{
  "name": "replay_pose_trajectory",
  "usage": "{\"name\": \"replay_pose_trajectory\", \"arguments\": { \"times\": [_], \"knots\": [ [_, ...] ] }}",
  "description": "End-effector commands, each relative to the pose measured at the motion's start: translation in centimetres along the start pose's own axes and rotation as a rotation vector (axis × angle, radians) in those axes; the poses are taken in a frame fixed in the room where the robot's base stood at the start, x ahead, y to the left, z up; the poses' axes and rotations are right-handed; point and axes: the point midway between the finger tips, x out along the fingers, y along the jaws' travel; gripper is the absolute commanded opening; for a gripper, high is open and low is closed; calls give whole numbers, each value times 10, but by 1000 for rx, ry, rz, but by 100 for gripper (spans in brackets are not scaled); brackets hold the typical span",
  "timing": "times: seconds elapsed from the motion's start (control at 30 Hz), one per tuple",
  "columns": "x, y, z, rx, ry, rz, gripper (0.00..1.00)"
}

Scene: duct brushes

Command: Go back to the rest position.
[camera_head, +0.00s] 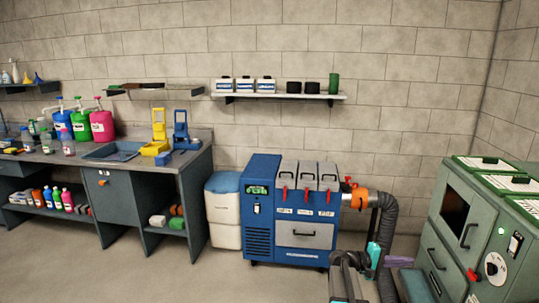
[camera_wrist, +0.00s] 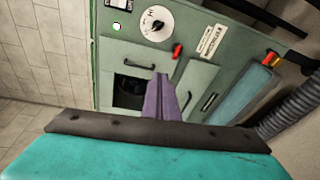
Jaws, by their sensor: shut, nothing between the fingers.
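My gripper (camera_head: 398,261) shows in the head view at the lower right as purple fingers beyond the teal wrist. It points right, toward the green cabinet (camera_head: 455,245). In the wrist view, the purple fingers of my gripper (camera_wrist: 161,85) are together and nothing shows between them. Behind them in that view is the front of the green cabinet (camera_wrist: 215,75), with a dial, a red lever and dark handles. I cannot tell the exact gap to the cabinet. The fingers appear apart from it.
A blue machine (camera_head: 262,215) with several grey bins stands left of my arm. A black ribbed hose (camera_head: 388,225) hangs from its orange fitting, close behind my wrist. A workbench (camera_head: 120,185) with bottles stands at the left. The floor (camera_head: 190,280) at front left is clear.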

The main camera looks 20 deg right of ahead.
Motion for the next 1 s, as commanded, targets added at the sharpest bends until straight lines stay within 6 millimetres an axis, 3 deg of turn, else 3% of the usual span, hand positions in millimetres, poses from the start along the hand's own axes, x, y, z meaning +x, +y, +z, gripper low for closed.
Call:
{"name": "replay_pose_trajectory", "arguments": {
  "times": [0.03,0.2,0.47,0.77,1.0],
  "knots": [
    [-18,-20,-4,-22,25,-18,0],
    [-70,-88,-8,-83,88,-97,0],
    [-144,-193,11,-184,157,-251,0],
    [-221,-308,68,-310,192,-455,0],
    [-276,-388,139,-414,179,-637,0]
  ]
}}
